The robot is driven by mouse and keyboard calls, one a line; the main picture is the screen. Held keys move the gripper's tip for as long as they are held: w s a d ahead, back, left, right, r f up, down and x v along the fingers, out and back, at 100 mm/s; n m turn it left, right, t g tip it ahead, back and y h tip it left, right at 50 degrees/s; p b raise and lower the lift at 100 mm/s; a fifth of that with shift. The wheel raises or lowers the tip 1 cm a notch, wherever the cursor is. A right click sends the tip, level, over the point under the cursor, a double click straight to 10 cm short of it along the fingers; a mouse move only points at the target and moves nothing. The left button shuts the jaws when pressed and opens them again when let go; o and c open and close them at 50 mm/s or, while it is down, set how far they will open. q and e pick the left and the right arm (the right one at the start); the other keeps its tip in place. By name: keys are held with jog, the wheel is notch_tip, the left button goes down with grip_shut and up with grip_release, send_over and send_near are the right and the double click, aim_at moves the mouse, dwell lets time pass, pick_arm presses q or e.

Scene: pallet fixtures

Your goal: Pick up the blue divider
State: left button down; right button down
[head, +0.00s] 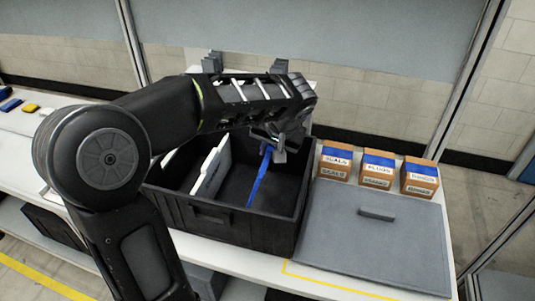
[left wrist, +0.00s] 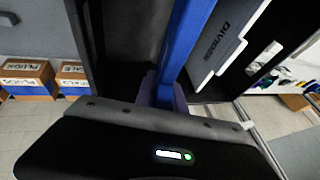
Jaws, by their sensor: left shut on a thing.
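The blue divider (head: 259,181) is a thin upright panel seen nearly edge-on, inside the black crate (head: 224,219). My left gripper (head: 274,142) reaches in from above and is shut on the divider's upper edge. In the left wrist view the blue divider (left wrist: 189,38) runs up from between the fingers (left wrist: 164,92). I cannot tell whether its lower edge touches the crate floor. A white divider (head: 211,168) leans in the crate to the left; its lettering shows in the left wrist view (left wrist: 226,42). My right gripper is not in view.
Three cardboard boxes with blue bands, the middle one (head: 377,170) labelled PLUGS, stand right of the crate. A grey panel with a handle (head: 376,213) lies in front of them. Small blue and yellow items (head: 30,107) lie on the far-left surface.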

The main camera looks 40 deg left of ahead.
pick_arm(q)
jog(key=shift+r, duration=0.15)
jog(key=shift+w+r, duration=0.1)
jog(key=shift+r, duration=0.15)
notch_tip(320, 180, up, 8)
jog(key=shift+r+b, duration=0.2)
jog(key=shift+b, duration=0.35)
jog(key=shift+r, duration=0.45)
jog(key=shift+a+r, duration=0.1)
